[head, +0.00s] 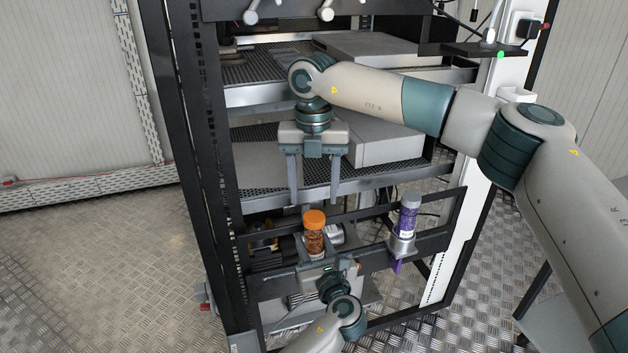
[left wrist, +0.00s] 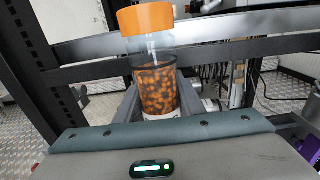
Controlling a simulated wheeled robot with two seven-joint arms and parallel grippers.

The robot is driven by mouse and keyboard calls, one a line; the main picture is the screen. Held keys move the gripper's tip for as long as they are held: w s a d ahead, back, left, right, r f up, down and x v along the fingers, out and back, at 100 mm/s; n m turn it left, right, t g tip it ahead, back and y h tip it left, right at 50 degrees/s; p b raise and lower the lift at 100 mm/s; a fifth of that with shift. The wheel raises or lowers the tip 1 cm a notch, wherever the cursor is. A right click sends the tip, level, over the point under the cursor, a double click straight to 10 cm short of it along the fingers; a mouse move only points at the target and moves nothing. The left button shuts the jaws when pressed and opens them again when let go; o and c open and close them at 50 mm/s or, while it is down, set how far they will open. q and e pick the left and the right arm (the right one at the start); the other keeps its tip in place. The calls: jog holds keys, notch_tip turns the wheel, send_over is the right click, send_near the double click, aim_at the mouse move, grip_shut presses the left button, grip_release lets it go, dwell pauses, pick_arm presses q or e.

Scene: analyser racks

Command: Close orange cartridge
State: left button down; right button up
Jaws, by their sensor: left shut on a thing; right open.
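The orange cartridge (head: 314,242) is a clear jar of orange-brown beads with an orange cap (head: 314,219) on top. It stands upright in the left gripper (head: 315,262), which is shut on its lower body. In the left wrist view the cartridge (left wrist: 157,90) is between the two fingers, with clear wall between beads and cap (left wrist: 146,18). Whether the cap is tight cannot be told. My right gripper (head: 314,198) points down, open and empty, with its fingertips just above the cap and apart to either side.
A purple cartridge (head: 408,220) with a grey cap sits in a holder on the rack's front bar (head: 435,240), to the right. Rack shelves (head: 270,190) with grey boxes are behind the right gripper. The metal floor (head: 120,270) at left is clear.

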jog(key=n, duration=0.4)
jog(key=shift+r+n, duration=0.1)
jog(key=shift+n, duration=0.2)
jog(key=n, duration=0.5)
jog(key=shift+r+n, duration=0.2)
jog(key=shift+n, duration=0.1)
jog(key=n, duration=0.5)
jog(key=shift+r+n, duration=0.15)
jog(key=shift+n, duration=0.15)
jog(key=n, duration=0.4)
jog(key=shift+r, duration=0.1)
jog(key=n, duration=0.4)
jog(key=shift+r+n, duration=0.15)
jog(key=shift+n, duration=0.15)
jog(key=n, duration=0.5)
jog(key=shift+r+n, duration=0.15)
jog(key=shift+n, duration=0.25)
jog(key=n, duration=0.4)
jog(key=shift+r, duration=0.1)
jog(key=n, duration=0.5)
jog(key=shift+w+r+n, duration=0.1)
jog(key=shift+r+n, duration=0.05)
jog(key=shift+n, duration=0.15)
